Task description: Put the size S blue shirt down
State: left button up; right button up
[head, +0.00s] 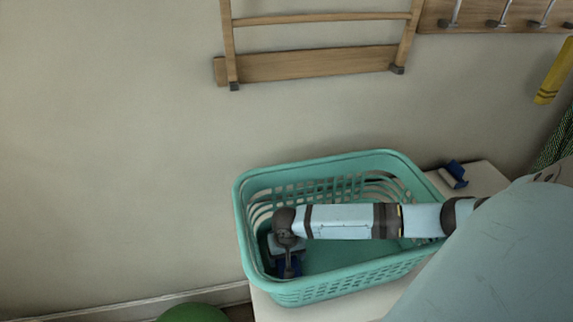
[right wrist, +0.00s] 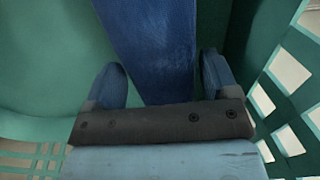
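The blue shirt (right wrist: 158,50) is a strip of dark blue cloth in the right wrist view, inside the green basket. It also shows as a small dark blue patch in the head view (head: 291,269), at the left end of the basket. Its size label cannot be read. My right gripper (right wrist: 160,85) reaches down into the basket (head: 318,287). Its two fingers are spread apart around the cloth, with a green gap visible on the left side. My left gripper is not in view.
The basket stands on a pale table (head: 340,305). A small blue and white item (head: 453,175) lies on the table right of the basket. A wooden rack (head: 320,62) and hooks (head: 500,14) are on the wall. A green round object (head: 193,313) is at the bottom left.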

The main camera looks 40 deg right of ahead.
jog(key=shift+o, duration=1)
notch_tip(320, 180, up, 12)
jog(key=shift+r, duration=0.15)
